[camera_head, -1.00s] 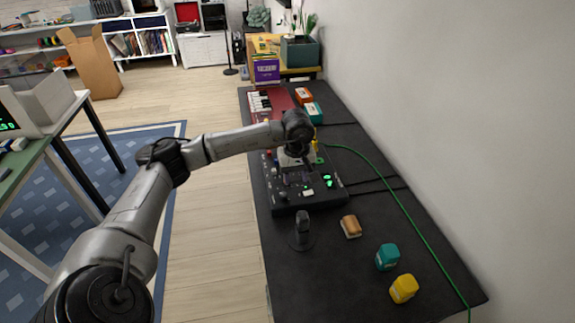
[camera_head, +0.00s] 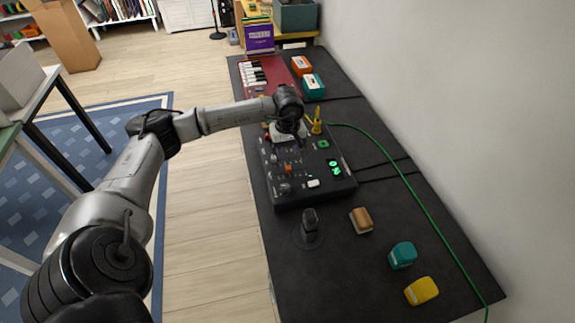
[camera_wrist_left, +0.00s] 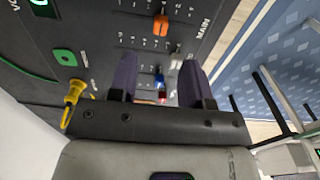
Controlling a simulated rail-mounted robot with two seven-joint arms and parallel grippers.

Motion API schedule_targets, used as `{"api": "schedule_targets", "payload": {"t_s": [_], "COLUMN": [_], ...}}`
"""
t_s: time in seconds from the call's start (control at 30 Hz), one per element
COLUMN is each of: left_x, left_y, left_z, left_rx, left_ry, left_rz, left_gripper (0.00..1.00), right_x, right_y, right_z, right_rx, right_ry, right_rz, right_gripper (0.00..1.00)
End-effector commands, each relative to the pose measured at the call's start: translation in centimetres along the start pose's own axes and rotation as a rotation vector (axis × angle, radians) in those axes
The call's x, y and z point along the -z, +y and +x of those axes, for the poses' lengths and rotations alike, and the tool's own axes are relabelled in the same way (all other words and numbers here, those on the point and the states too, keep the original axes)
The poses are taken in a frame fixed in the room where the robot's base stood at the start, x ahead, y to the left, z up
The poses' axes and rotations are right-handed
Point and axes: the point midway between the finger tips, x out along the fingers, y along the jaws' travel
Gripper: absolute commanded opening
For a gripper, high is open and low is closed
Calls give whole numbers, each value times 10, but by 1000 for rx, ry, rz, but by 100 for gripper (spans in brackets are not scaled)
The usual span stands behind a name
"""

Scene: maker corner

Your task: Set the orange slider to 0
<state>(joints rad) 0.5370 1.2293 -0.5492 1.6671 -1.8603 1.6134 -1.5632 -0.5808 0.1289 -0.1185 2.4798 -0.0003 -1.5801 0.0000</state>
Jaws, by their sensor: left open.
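The orange slider (camera_head: 288,169) stands on the black control panel (camera_head: 318,199), toward its left side. In the left wrist view the orange slider (camera_wrist_left: 160,25) sits beyond the fingertips, apart from them, beside printed scale marks too small to read surely. My left gripper (camera_head: 294,136) hangs over the far part of the panel. In the wrist view its two fingers (camera_wrist_left: 158,76) are apart, with a blue slider knob (camera_wrist_left: 158,79) and a red knob (camera_wrist_left: 162,95) showing between them. My right gripper is not in view.
A yellow plug (camera_head: 317,125) with a green cable (camera_head: 405,185) is at the panel's far right. A red keyboard (camera_head: 277,83) lies behind the panel.

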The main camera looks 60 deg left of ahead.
Motion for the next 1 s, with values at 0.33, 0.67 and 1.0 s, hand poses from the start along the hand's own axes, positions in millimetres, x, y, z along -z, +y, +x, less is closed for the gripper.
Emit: {"api": "schedule_targets", "payload": {"t_s": [0.33,0.67,1.0], "left_x": [0,0,0], "left_y": [0,0,0], "left_z": [56,74,74], "left_rx": [0,-2,-1], "left_ry": [-2,0,0], "left_rz": [0,1,1], "left_gripper": [45,45,40], "right_x": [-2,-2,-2], "right_y": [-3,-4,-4], "right_z": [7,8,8], "right_rx": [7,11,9], "right_ry": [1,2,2], "right_rz": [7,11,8], "right_gripper": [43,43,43]}}
